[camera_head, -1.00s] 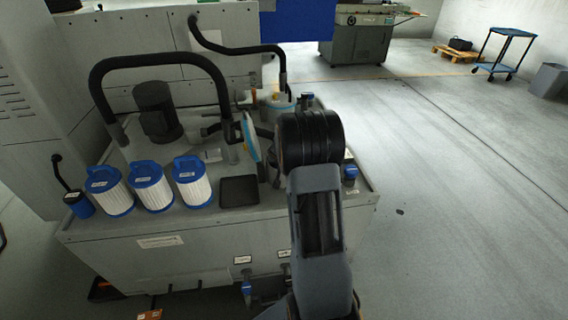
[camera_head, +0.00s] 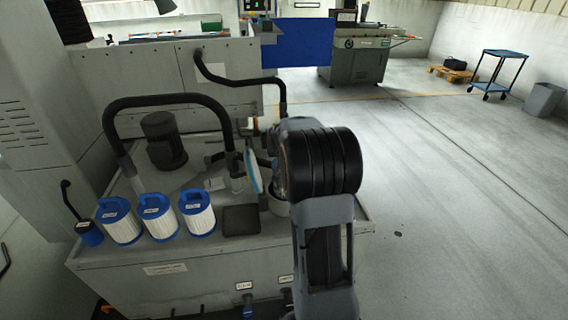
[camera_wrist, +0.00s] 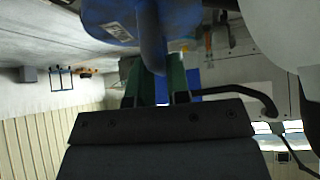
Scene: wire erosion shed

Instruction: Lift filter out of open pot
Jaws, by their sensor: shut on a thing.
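My gripper (camera_wrist: 160,80) is shut on the blue handle of a filter, whose blue cap (camera_wrist: 112,27) with a white label fills the top of the wrist view. In the head view my wrist hides the gripper and the held filter. I cannot tell how far the filter is out of the pot.
Three white filters with blue caps (camera_head: 157,217) stand on the left of the grey tank top (camera_head: 200,251). A black square tray (camera_head: 240,220), a black motor (camera_head: 163,140) and a thick black hose (camera_head: 160,101) are near.

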